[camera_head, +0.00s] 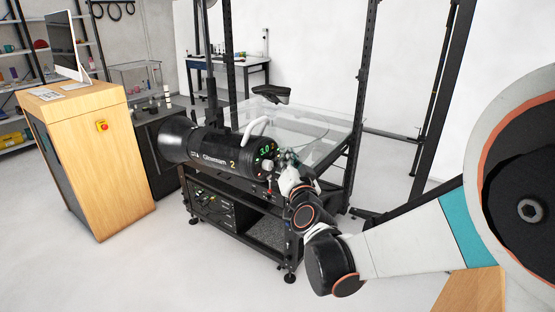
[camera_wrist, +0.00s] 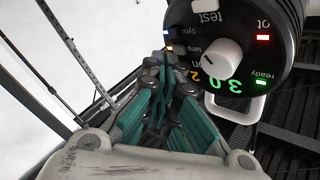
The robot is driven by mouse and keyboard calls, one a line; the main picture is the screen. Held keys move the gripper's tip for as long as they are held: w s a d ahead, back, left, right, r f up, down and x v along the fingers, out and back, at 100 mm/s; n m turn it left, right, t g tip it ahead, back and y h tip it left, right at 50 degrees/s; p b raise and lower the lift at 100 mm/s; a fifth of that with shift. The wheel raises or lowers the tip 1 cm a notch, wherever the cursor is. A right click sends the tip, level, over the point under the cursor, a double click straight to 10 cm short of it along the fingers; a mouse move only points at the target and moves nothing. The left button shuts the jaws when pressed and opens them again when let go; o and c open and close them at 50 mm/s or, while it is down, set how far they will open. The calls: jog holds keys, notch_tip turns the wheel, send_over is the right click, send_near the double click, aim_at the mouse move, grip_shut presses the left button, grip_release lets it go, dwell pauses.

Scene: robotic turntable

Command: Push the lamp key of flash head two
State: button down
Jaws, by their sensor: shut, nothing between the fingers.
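Flash head two (camera_head: 222,148) is a black cylinder marked "2", lying level on the dark cart in the head view. Its round rear panel (camera_wrist: 228,25) fills the upper right of the wrist view, with a white knob (camera_wrist: 222,57), green digits reading 3.0 and labels for test, sync, lamp and ready. The lamp label (camera_wrist: 193,49) is at the panel's left edge. My gripper (camera_wrist: 170,62) is shut and empty, its teal fingers pointing at that edge just below the lamp label. I cannot tell whether the tips touch the panel. In the head view my gripper (camera_head: 284,160) is beside the rear panel.
A white handle (camera_head: 256,127) rises from the flash head. The dark cart (camera_head: 232,208) stands below it. A clear-topped table (camera_head: 320,123) within a black frame is behind. A wooden cabinet (camera_head: 105,160) stands at left.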

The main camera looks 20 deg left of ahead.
jog(key=shift+w+a, duration=0.15)
jog(key=shift+a, duration=0.2)
dwell(0.4)
jog(key=shift+d, duration=0.1)
jog(key=shift+s+d, duration=0.3)
jog(key=shift+d, duration=0.45)
dwell(1.0)
